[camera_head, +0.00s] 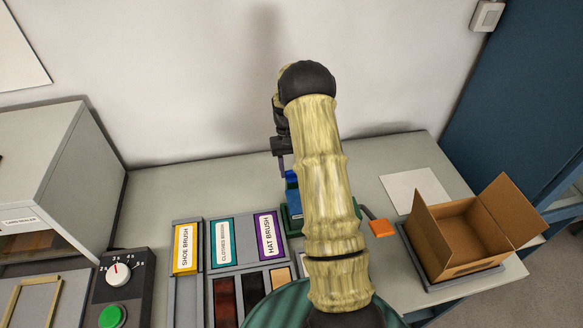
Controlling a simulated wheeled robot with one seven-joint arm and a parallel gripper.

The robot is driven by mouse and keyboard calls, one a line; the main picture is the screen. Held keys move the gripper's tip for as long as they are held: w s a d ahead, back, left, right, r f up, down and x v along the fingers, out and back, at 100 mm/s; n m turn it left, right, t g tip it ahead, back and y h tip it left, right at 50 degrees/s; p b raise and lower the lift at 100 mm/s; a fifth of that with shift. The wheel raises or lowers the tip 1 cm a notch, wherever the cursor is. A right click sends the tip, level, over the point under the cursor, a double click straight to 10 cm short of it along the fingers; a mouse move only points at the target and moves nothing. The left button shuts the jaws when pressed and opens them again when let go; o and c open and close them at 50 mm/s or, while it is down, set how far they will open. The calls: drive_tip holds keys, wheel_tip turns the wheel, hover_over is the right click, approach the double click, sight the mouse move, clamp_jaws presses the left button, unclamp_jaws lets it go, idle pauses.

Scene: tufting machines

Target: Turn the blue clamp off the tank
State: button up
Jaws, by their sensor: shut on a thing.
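My gripper (281,166) points down at the back of the bench, left of my arm, which hides much of it. It is shut on a blue part at its fingertips, which I take to be the blue clamp (291,183). The blue clamp sits at the top of a green and blue unit, apparently the tank (293,222). My arm covers the right side of the tank. The exact grip and the clamp's turn angle cannot be made out.
A dial box with a green button (112,316) stands further left. An orange-ended item (381,228) and an open cardboard box (470,232) are at right. A wall stands behind.

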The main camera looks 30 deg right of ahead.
drive_tip(key=o, duration=1)
drive_tip(key=b+v, duration=0.2)
drive_tip(key=v, duration=1.5)
drive_tip(key=shift+r+b, duration=0.2)
drive_tip(key=shift+b, duration=0.1)
